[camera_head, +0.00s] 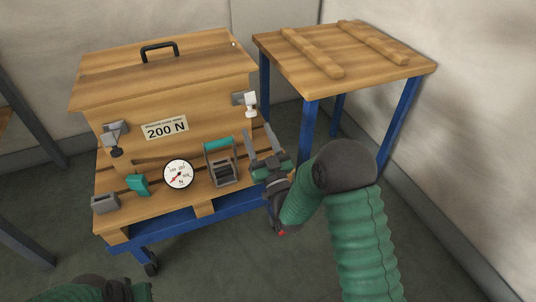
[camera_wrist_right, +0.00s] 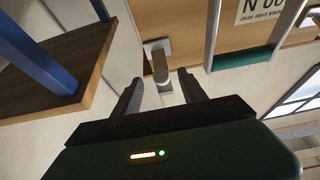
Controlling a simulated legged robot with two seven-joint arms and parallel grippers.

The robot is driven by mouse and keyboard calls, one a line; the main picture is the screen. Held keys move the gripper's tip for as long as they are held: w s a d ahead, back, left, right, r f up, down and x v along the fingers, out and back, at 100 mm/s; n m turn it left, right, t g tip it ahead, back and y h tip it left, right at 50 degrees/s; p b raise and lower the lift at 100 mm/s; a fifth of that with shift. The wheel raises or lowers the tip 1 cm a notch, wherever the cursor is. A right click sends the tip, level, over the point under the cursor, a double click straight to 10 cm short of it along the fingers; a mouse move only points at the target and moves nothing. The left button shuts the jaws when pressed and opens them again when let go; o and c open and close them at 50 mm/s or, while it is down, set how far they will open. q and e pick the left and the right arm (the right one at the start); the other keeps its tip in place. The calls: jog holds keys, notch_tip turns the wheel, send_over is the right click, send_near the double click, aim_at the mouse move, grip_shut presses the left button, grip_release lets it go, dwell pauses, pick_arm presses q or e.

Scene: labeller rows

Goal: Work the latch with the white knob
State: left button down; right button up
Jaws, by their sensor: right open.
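The latch with the white knob (camera_head: 250,104) sits at the right end of the wooden box's front, on a grey plate. In the right wrist view its pale knob (camera_wrist_right: 160,67) shows just beyond the fingertips, roughly in line with the gap between them. My right gripper (camera_head: 260,131) is open and empty, just below the knob, with its fingers pointing up toward it; they appear apart from it. It also shows in the right wrist view (camera_wrist_right: 160,82). Part of my left arm shows at the bottom left; its gripper is not visible.
The wooden box (camera_head: 210,88) also has a black-knobbed latch (camera_head: 116,137) at left. On the front ledge stand a round gauge (camera_head: 178,173), a teal-handled frame (camera_head: 219,146), a teal block (camera_head: 138,185) and a grey block (camera_head: 105,203). A wooden table (camera_head: 345,82) stands at right.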

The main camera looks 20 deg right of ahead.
jog(key=b+v, duration=0.5)
jog(key=v, duration=0.5)
jog(key=shift+s+f, duration=0.25)
jog(key=shift+s, duration=0.05)
jog(key=shift+c, duration=0.3)
